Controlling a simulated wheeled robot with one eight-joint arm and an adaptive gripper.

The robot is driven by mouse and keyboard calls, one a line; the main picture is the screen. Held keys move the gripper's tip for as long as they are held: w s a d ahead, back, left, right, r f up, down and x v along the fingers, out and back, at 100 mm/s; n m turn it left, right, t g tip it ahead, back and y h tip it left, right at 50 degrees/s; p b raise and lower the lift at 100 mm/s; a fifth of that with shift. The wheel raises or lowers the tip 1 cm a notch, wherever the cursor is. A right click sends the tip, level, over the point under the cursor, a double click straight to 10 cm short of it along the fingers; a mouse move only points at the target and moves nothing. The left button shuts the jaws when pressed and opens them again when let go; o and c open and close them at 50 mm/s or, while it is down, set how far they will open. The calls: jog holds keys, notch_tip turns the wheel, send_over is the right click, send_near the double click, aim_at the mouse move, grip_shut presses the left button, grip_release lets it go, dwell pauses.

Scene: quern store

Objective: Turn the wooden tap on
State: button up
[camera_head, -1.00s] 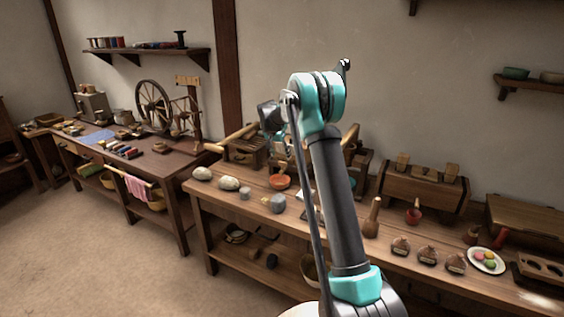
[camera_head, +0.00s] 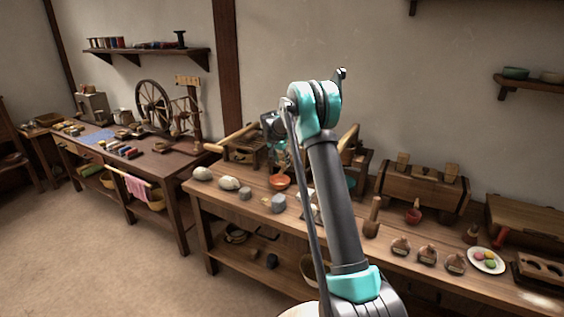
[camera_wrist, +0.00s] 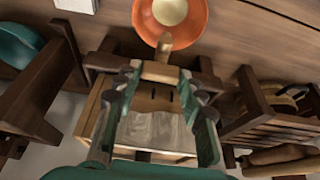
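The wooden tap (camera_wrist: 165,46) shows in the wrist view as a light wooden spout on a small wooden box (camera_wrist: 157,132). Its tip points over an orange bowl (camera_wrist: 170,14) with a pale inside. A light wooden crosspiece (camera_wrist: 160,72) lies at the root of the spout. My gripper (camera_wrist: 161,74) is open, with one finger on each side of this crosspiece. I cannot tell whether either finger touches it. In the head view the orange bowl (camera_head: 280,182) is on the long bench; my arm hides much of the tap area, and my gripper (camera_head: 281,160) is just above and behind the bowl.
A slatted wooden device (camera_wrist: 285,105) stands close on one side of the box, and dark wooden framing with a teal bowl (camera_wrist: 18,45) on the other. Stones (camera_head: 228,183), wooden tools and a plate (camera_head: 487,270) lie along the bench (camera_head: 440,290).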

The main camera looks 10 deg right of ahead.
jog(key=c, duration=0.3)
jog(key=n+y, duration=0.1)
jog(key=n, duration=0.3)
jog(key=shift+s+d+n+t+y, duration=0.1)
jog(key=shift+d+n+t+y, duration=0.05)
jog(key=shift+n+t+y, duration=0.2)
jog(key=n+y, duration=0.2)
jog(key=n, duration=0.2)
jog(key=shift+d+n, duration=0.1)
jog(key=shift+n, duration=0.15)
jog(key=n, duration=0.2)
jog(key=n+g+y, duration=0.1)
jog(key=n, duration=0.1)
jog(key=shift+d+n+y, duration=0.1)
jog(key=shift+n+y, duration=0.15)
jog(key=shift+n, duration=0.05)
jog(key=shift+n+g+y, duration=0.45)
jog(key=shift+n+y, duration=0.15)
jog(key=shift+n, duration=1.5)
